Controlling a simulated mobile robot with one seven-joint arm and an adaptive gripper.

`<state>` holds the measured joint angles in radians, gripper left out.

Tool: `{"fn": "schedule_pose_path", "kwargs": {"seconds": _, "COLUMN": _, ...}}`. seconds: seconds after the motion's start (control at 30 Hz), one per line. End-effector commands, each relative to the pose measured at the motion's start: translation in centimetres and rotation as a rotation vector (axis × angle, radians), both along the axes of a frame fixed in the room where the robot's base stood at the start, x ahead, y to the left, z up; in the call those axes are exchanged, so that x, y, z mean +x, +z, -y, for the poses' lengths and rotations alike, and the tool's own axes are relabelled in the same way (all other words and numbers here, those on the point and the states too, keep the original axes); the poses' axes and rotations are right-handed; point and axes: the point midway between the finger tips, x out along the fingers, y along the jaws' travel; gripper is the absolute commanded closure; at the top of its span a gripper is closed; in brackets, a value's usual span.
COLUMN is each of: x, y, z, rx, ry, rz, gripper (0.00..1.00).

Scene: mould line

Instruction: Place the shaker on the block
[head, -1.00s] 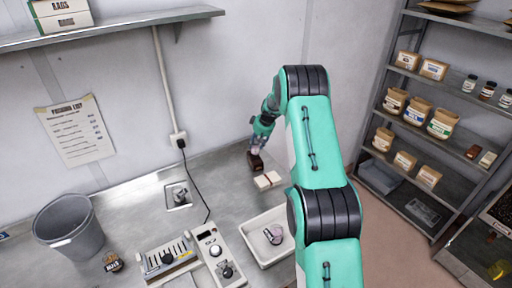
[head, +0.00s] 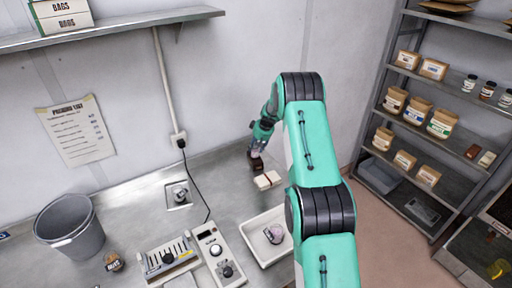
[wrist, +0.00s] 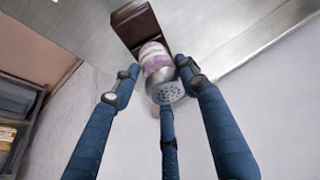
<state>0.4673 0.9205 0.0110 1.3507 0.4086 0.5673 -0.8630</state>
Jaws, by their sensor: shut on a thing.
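The shaker (wrist: 157,62) has a pink and white label and a pale perforated cap. In the wrist view it sits between the blue fingers of my gripper (wrist: 157,76), which is shut on it, cap towards the camera. A dark red-brown block (wrist: 140,27) lies just beyond the shaker's base; I cannot tell whether they touch. In the head view my gripper (head: 257,151) is right above the dark block (head: 256,165) on the metal bench, near the wall. The held shaker is hard to make out there.
A pale block-like item (head: 268,180) with a dark stripe lies right beside the dark block. A white tray (head: 256,250) holding a pink-labelled item stands nearer. A bucket (head: 84,246), control boxes (head: 218,257) and a cable are at left.

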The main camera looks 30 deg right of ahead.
Motion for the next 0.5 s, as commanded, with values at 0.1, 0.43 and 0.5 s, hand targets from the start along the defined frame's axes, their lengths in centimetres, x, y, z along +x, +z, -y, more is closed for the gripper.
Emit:
{"fn": "schedule_pose_path", "kwargs": {"seconds": 0.1, "x": 0.06, "y": 0.00, "z": 0.04, "rx": -0.001, "ry": 0.000, "rz": 0.002, "gripper": 0.90}}
{"fn": "schedule_pose_path", "kwargs": {"seconds": 0.43, "x": 0.02, "y": -0.40, "z": 0.00, "rx": 0.000, "ry": 0.000, "rz": 0.001, "gripper": 0.90}}
{"fn": "schedule_pose_path", "kwargs": {"seconds": 0.5, "x": -0.01, "y": -0.39, "z": -0.02, "rx": 0.000, "ry": 0.000, "rz": 0.000, "gripper": 0.47}}
